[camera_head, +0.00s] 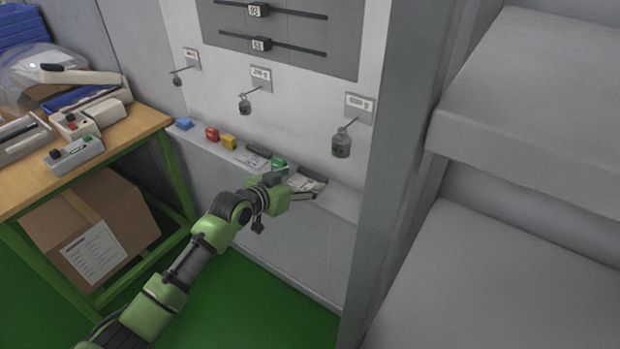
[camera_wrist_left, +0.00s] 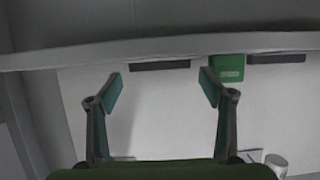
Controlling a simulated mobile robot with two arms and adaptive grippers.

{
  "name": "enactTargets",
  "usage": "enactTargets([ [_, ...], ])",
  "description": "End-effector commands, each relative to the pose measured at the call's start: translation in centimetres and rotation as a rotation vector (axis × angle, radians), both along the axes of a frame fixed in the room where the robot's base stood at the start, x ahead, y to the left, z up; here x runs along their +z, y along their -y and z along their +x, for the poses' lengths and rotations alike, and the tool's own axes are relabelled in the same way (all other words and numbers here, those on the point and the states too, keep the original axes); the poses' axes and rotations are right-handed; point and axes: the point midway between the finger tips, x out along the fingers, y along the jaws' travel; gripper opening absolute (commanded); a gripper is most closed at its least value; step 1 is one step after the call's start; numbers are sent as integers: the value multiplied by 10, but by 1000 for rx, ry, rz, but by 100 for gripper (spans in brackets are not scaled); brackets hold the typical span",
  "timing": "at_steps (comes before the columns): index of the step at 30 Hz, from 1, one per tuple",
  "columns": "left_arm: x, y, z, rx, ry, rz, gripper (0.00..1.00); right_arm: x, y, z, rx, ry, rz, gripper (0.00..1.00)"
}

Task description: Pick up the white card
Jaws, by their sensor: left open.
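Two pale, thin card-like sheets with dark marks lie on the narrow grey ledge (camera_head: 222,150) along the wall: one (camera_head: 249,159) left of the green block (camera_head: 280,164), another (camera_head: 307,184) right of it, partly behind my gripper. I cannot tell which is the white card. My left gripper (camera_head: 314,196) is at the ledge's front edge by the right-hand sheet. In the left wrist view its fingers (camera_wrist_left: 163,90) are spread, with nothing between them but pale surface behind. That view also shows the green block (camera_wrist_left: 227,68). No card stands out there.
Blue (camera_head: 183,124), red (camera_head: 211,134) and yellow (camera_head: 229,141) blocks sit along the ledge. Weights, including a large one (camera_head: 341,146), hang from hooks above. A grey pillar (camera_head: 405,130) bounds the right. A cluttered wooden table (camera_head: 140,128) stands left.

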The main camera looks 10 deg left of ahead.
Motion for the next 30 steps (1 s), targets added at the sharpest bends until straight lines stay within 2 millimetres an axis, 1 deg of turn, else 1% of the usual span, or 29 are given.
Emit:
enactTargets([
  [1, 0, 4, 7, 0, 0, -2, 74, 2, 0, 0, 0, 0, 0, 40],
  [3, -3, 7, 15, -1, 0, -2, 74, 2, 0, 0, 0, 0, 0, 40],
  [7, -8, 11, 25, 0, 1, -3, 74, 1, 0, 0, 0, 0, 0, 40],
  [11, -11, 13, 29, 0, 1, -1, 74, 1, 0, 0, 0, 0, 0, 40],
  [17, -11, 13, 29, 0, 1, 0, 74, 1, 0, 0, 0, 0, 0, 40],
  [18, -11, 13, 29, 0, 1, 0, 71, 1, 0, 0, 0, 0, 0, 40],
  [20, -11, 13, 29, 0, 1, 0, 56, 1, 0, 0, 0, 0, 0, 40],
  [30, -10, 13, 29, 0, 1, 0, 54, 1, 0, 0, 0, 0, 0, 40],
])
